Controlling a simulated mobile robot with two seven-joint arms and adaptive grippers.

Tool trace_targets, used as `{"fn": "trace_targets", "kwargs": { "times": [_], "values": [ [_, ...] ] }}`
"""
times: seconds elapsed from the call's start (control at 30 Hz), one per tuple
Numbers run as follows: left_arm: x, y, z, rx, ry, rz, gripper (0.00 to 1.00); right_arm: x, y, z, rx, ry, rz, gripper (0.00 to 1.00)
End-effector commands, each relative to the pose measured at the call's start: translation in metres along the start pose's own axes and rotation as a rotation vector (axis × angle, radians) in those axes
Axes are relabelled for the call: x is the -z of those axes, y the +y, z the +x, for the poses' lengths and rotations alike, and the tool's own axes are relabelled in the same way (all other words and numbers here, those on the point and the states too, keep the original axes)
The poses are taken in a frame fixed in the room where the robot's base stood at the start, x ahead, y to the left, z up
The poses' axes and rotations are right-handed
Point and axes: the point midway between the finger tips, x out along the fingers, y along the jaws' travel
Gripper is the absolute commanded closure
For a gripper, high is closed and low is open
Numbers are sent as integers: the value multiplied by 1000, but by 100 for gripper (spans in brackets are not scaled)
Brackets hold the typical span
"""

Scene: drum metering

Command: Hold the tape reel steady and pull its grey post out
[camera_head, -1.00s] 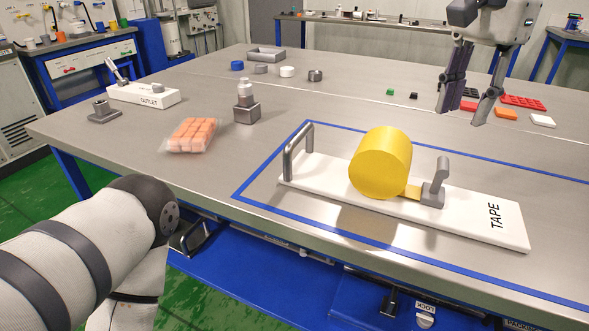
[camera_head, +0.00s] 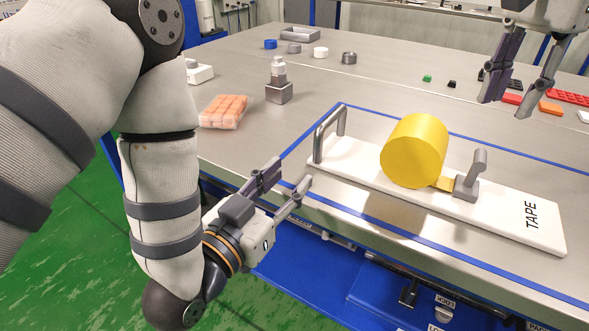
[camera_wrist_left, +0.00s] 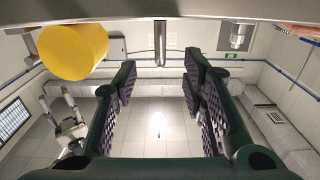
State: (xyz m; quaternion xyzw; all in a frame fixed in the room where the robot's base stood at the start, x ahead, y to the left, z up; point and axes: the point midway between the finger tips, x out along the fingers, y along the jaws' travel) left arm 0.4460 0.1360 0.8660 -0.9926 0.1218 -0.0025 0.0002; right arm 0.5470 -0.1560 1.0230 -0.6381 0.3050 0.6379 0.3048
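The yellow tape reel (camera_head: 414,151) sits on a white base (camera_head: 350,165) marked TAPE. A short yellow strip runs from it to a leaning grey post (camera_head: 470,178) on a grey block to its right. A grey bar handle (camera_head: 330,133) stands at the base's left end. My left gripper (camera_head: 291,174) is open and empty by the table's front edge, left of the handle and apart from it. The reel (camera_wrist_left: 72,50) shows upper left in the left wrist view. My right gripper (camera_head: 505,108) is open and empty, above the table behind the post.
A blue outline (camera_head: 395,220) on the table surrounds the base. An orange pack (camera_head: 224,111) and a grey block with a bottle-like top (camera_head: 279,92) stand to the left. Small coloured pieces lie at the back right. My left arm covers the picture's left side.

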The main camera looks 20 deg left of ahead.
Motion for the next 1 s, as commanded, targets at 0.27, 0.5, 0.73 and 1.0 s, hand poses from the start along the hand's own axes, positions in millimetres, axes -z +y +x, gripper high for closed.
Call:
{"fn": "trace_targets", "kwargs": {
  "times": [0.27, 0.5, 0.73, 1.0],
  "values": [
    [0, 0, 67, 2, 1, -1, 62, 0, 0, 0, 0, 0, 0, 67],
    [-1, 0, 100, 1, -3, -1, 62, 0, 0, 0, 0, 0, 0, 67],
    [-2, 0, 104, 1, -5, -1, 62, 0, 0, 0, 0, 0, 0, 67],
    [-2, 0, 104, 2, -5, -1, 100, 0, 0, 0, 0, 0, 0, 67]
  ]
}}
